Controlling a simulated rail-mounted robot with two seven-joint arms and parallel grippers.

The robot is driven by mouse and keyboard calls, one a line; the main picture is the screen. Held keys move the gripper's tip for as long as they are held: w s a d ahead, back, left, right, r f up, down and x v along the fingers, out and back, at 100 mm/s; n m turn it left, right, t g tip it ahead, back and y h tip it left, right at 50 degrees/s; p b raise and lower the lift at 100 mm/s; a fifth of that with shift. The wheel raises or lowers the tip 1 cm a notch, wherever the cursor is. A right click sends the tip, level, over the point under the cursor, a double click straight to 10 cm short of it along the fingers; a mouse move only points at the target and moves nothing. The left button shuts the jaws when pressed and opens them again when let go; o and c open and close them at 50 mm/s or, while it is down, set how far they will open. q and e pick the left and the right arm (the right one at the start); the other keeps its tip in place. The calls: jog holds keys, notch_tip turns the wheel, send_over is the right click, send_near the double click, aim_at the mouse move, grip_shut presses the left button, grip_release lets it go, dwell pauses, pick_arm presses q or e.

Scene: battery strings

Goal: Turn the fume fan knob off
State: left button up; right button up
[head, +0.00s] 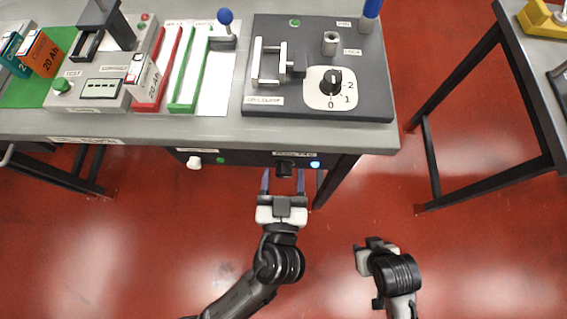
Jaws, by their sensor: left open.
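A small black knob (285,167) sits on the dark panel under the table's front edge, below a small label (295,154) too blurred to read surely. A lit blue-white lamp (315,164) is to its right. My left gripper (284,180) is open, pointing at this knob, with one finger on each side just in front of it. I cannot tell whether the fingers touch it. My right gripper (374,246) hangs over the floor at lower right, away from the panel. Its fingers do not show clearly.
A dark fixture (262,30) on the table (225,128) holds a clamp and a selector knob (332,82) marked 0, 1, 2. The panel also has a white knob (194,162) and a green button (221,160). Table legs stand on both sides; red floor is clear.

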pick_arm(q)
jog(key=shift+w, duration=0.35)
jog(key=shift+c, duration=0.4)
jog(key=c, duration=0.8)
jog(key=m+p, duration=0.3)
jog(key=shift+r, duration=0.2)
jog(key=shift+c, duration=0.2)
jog(key=m+p, duration=0.3)
jog(key=m, duration=0.1)
jog(key=shift+d+m+p, duration=0.1)
jog(key=shift+m+p, duration=0.3)
jog(key=m+p, duration=0.3)
jog(key=m, duration=0.2)
jog(key=shift+f, duration=0.1)
jog(key=shift+f+m+p, duration=0.15)
jog(key=shift+m+p, duration=1.25)
jog(key=shift+m, duration=1.1)
